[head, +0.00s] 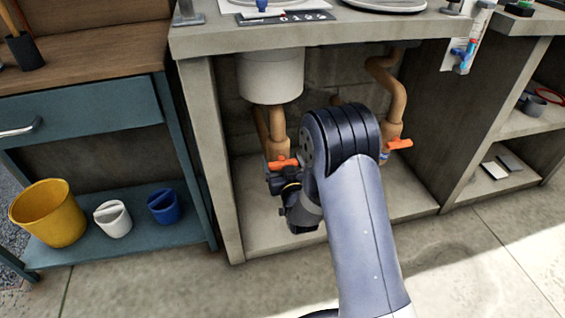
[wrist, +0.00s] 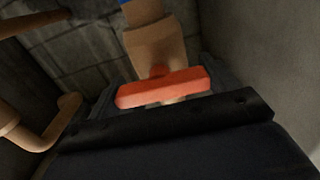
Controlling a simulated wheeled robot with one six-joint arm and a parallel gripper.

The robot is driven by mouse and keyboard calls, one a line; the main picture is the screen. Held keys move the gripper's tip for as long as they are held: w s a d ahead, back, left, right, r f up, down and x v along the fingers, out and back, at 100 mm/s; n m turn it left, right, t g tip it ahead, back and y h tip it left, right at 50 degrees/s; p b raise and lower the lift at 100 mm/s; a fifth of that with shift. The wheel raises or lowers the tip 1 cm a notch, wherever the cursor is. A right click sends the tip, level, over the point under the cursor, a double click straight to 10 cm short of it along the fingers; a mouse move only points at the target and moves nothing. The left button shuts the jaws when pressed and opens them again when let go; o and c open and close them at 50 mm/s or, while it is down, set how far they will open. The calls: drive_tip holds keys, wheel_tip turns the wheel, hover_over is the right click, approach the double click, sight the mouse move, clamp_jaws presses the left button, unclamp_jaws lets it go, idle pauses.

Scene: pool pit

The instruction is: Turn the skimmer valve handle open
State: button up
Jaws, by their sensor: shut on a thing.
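Two orange valve handles show under the counter in the head view. The left handle (head: 283,162) sits on a tan pipe below a white round housing, and the right handle (head: 398,143) sits on another tan pipe. No readable label tells which is the skimmer valve. My gripper (head: 279,174) is at the left handle, partly hidden by my own arm. In the wrist view, the orange handle (wrist: 163,87) lies between the fingers of my gripper (wrist: 160,92), which is shut on it. This handle lies across its pipe (wrist: 152,45).
The alcove walls (head: 208,150) stand close on both sides. A bent pipe (wrist: 40,135) shows at the left in the wrist view. The white housing (head: 270,76) hangs above the left valve. A yellow bucket (head: 48,213) stands on the blue shelf to the left.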

drive_tip(key=shift+c, duration=0.5)
drive_tip(key=shift+n, duration=2.8)
drive_tip(key=o, duration=0.9)
drive_tip(key=p+v, duration=0.2)
drive_tip(key=v, duration=0.8)
drive_tip(key=shift+s, duration=0.4)
